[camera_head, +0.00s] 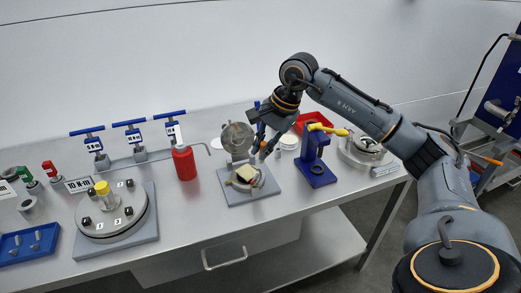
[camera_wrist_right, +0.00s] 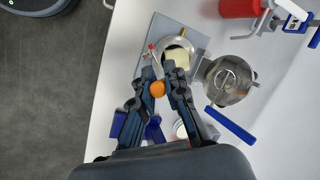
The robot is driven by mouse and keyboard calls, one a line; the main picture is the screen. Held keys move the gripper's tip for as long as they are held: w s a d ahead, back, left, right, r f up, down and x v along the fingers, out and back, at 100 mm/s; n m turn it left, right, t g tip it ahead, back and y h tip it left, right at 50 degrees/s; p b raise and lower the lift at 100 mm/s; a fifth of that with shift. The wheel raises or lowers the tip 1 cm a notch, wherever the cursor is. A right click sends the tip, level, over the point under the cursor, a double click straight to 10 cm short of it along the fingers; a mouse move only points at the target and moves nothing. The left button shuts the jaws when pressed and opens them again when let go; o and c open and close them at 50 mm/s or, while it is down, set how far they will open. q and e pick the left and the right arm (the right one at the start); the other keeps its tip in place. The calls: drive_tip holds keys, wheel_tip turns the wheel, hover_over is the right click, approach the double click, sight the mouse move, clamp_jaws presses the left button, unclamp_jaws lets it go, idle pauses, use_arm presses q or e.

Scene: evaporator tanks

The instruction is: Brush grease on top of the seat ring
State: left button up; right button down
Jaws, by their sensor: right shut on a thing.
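My right gripper (camera_head: 267,146) hangs over the back right of a small grey base plate (camera_head: 233,196). In the wrist view, its fingertips (camera_wrist_right: 164,84) are shut on an orange round-ended tool (camera_wrist_right: 157,89), seen nearly end-on. A cream-coloured piece (camera_head: 246,174) lies in the body's opening and also shows in the wrist view (camera_wrist_right: 177,57). The seat ring is not clearly distinguishable. My left gripper is out of view.
A blue stand (camera_head: 314,171) with a yellow-handled tool (camera_head: 328,129) stands right of the plate. A red bottle (camera_head: 183,162) stands to the left. The bench front is clear near the plate.

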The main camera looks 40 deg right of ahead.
drive_tip(key=shift+p+v, duration=0.85)
drive_tip(key=shift+v, duration=0.65)
drive_tip(key=shift+w+a+r, duration=0.1)
drive_tip(key=shift+a, duration=0.05)
